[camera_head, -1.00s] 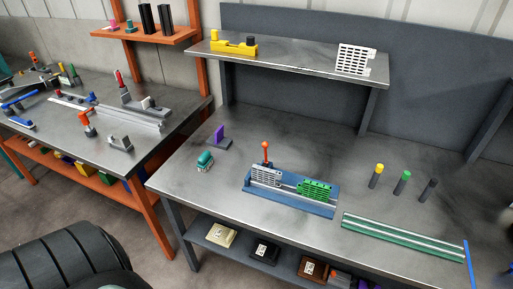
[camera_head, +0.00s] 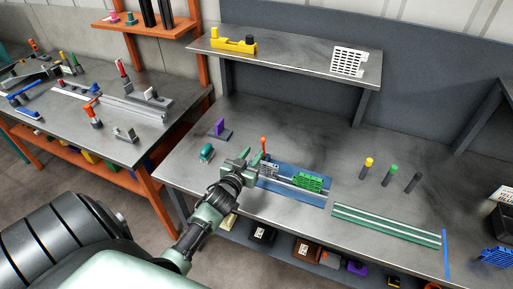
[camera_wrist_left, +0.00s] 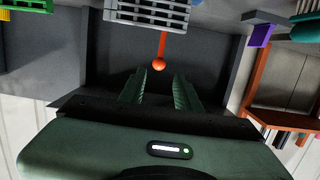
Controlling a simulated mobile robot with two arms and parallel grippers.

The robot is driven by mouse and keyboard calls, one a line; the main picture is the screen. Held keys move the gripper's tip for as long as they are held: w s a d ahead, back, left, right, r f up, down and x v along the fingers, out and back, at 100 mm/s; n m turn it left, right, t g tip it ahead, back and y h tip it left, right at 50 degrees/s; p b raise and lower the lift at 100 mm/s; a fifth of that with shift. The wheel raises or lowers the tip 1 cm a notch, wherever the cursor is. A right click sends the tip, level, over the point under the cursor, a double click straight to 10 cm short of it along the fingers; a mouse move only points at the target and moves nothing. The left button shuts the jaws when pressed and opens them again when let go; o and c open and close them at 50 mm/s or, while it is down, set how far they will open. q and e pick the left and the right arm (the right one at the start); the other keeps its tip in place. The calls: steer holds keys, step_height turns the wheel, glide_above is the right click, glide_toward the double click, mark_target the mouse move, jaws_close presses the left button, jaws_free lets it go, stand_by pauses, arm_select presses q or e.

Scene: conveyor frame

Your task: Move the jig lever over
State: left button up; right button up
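The jig is a blue base (camera_head: 318,199) on the grey workbench, carrying a grey slotted block (camera_head: 268,169) and a green slotted block (camera_head: 308,182). Its lever (camera_head: 263,146) is orange with a ball knob and stands up at the jig's back left. My left gripper (camera_head: 250,158) is at the jig's left end, close to the lever, and covers part of the base and grey block. In the left wrist view the lever's ball (camera_wrist_left: 159,63) shows ahead of the gap between the open green fingers (camera_wrist_left: 160,90), with nothing held. My right gripper is not in view.
A teal object (camera_head: 206,152) and a purple upright plate (camera_head: 220,127) stand left of the jig. Several capped pegs (camera_head: 391,172) and a green rail (camera_head: 385,226) are to its right. A shelf (camera_head: 300,67) overhangs the back.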

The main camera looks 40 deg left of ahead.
mark_target(262, 140)
arm_select(q)
steer(key=b+x, duration=0.5)
steer(key=x, duration=0.2)
steer(key=shift+w+f, duration=0.15)
steer(key=shift+w, duration=0.25)
steer(key=c, duration=0.3)
steer(key=shift+w+p, duration=0.1)
steer(key=shift+p, duration=0.2)
jaws_close()
steer(key=shift+w+a+r, duration=0.15)
steer(key=shift+w+r, duration=0.1)
steer(key=shift+w, duration=0.15)
steer(key=shift+b+x, duration=0.55)
steer(key=shift+x, duration=0.45)
steer(key=shift+r, duration=0.2)
steer(key=shift+w, duration=0.1)
